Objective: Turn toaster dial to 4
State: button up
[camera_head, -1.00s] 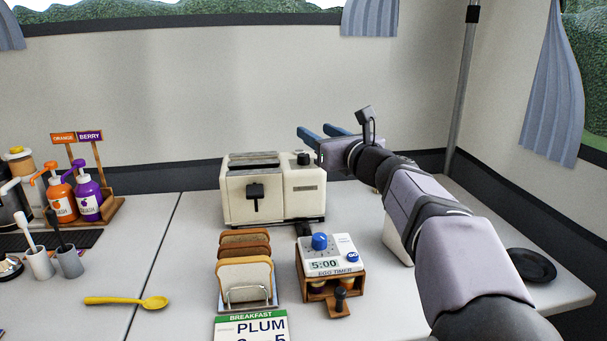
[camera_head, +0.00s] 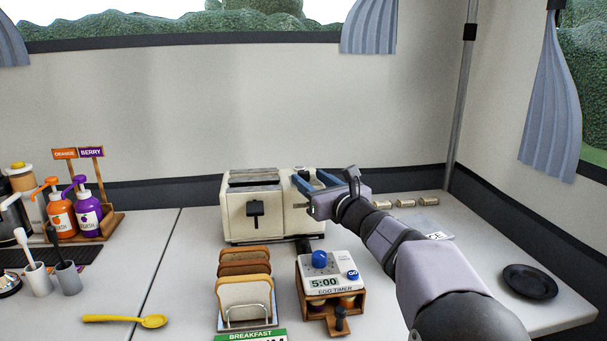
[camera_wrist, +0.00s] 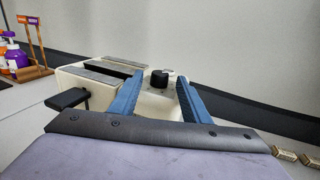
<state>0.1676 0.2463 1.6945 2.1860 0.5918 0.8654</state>
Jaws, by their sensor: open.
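The cream toaster (camera_head: 267,219) stands at the back of the counter, with two slots on top and a black lever on its front. It also shows in the wrist view (camera_wrist: 73,77). Its black dial (camera_wrist: 158,78) sits on the top right part and shows between my blue fingers in the wrist view. The dial's setting is too small to read.
A toast rack with bread (camera_head: 244,296) and an egg timer (camera_head: 328,272) on a wooden stand are in front of the toaster. Squash bottles (camera_head: 88,212) stand at the left. Small beige pieces (camera_head: 405,203) lie behind my arm. A black plate (camera_head: 530,281) lies at the right.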

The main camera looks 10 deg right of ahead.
aim_at(306, 176)
jog(key=shift+x, duration=2.25)
jog(key=c, duration=1)
